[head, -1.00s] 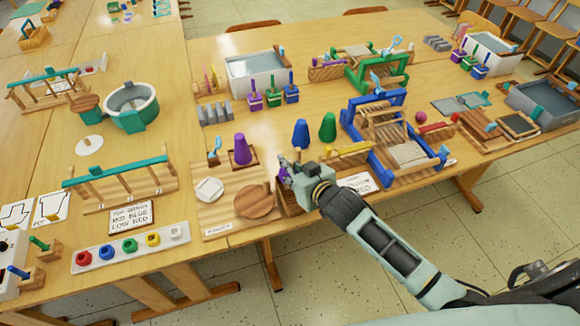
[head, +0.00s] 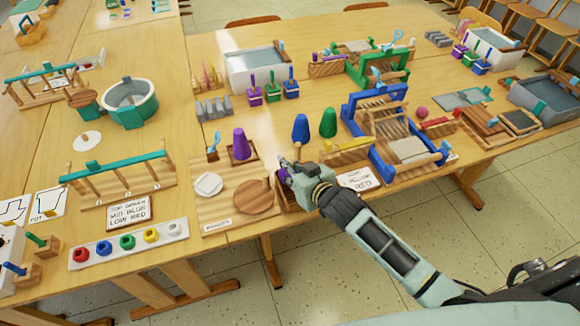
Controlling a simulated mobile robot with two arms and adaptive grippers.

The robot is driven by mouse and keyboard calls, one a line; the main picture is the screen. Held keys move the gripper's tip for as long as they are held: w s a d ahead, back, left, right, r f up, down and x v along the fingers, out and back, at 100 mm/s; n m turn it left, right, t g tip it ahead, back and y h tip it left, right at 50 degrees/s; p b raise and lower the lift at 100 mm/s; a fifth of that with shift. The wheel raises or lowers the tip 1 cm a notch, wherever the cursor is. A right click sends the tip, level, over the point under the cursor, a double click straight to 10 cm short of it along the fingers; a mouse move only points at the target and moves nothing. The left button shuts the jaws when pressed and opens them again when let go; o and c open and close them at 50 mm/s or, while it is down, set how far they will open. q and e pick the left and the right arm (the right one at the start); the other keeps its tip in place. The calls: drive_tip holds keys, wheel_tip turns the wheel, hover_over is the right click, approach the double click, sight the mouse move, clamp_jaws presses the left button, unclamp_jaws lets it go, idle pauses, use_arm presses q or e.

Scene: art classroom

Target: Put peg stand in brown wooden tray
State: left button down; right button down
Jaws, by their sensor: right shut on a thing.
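My right gripper (head: 284,170) reaches in from the lower right to the table's front edge. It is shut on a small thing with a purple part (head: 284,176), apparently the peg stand. The fingers hide most of it. The brown wooden tray (head: 287,204) is directly beneath and behind the gripper, at the front edge. The wrist covers part of it. I cannot tell whether the held thing touches the tray floor. My left gripper is not in view.
Left of the tray is a wooden board with a round brown disc (head: 254,197) and a purple cone (head: 241,145). Blue (head: 301,129) and green (head: 328,123) cones stand behind.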

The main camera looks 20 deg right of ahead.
drive_tip(key=shift+f, duration=0.85)
idle(1.3)
idle(0.4)
drive_tip(key=c, duration=1.6)
unclamp_jaws()
drive_tip(key=shift+c, duration=0.2)
drive_tip(key=v, duration=1.2)
drive_tip(key=shift+f, duration=0.1)
